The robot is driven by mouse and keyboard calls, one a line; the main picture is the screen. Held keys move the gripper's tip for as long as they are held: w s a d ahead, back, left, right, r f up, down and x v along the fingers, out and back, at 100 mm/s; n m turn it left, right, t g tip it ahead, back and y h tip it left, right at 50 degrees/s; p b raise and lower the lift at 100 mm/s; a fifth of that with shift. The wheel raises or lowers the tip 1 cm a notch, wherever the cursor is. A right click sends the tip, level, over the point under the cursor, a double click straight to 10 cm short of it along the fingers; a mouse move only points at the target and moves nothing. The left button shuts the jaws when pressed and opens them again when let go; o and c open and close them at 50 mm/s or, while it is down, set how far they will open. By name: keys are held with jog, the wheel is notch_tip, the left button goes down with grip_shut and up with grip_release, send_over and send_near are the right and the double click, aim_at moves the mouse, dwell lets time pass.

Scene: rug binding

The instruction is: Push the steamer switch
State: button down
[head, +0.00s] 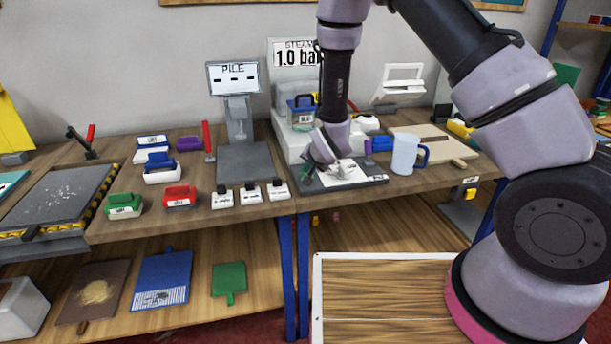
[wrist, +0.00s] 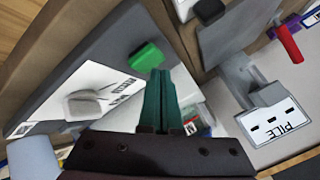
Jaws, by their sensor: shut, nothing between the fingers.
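The steamer, marked by a "STEAM 1.0 bar" sign (head: 296,56), stands at the back of the bench, partly hidden by my arm. A grey board (head: 372,183) with a white printed sheet (wrist: 38,97) lies in front of it. A green block (wrist: 146,56), possibly the switch, shows on this board in the wrist view, with a pale rounded block (wrist: 82,104) nearby. My gripper (wrist: 160,74) is shut and empty, its dark green fingertips just below the green block in that picture; whether they touch cannot be told. In the head view my gripper (head: 306,178) points down at the board's left end.
A display marked "PILE" (head: 234,77) stands to the left, with three small labelled blocks (head: 250,194) near the front edge. A pale blue mug (head: 404,154) stands right of the board. Green (head: 125,206) and red (head: 180,197) blocks sit farther left.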

jog(key=shift+f, duration=0.5)
dwell(0.6)
jog(key=shift+r, duration=1)
notch_tip(320, 180, up, 6)
dwell(0.4)
jog(key=shift+r, duration=0.1)
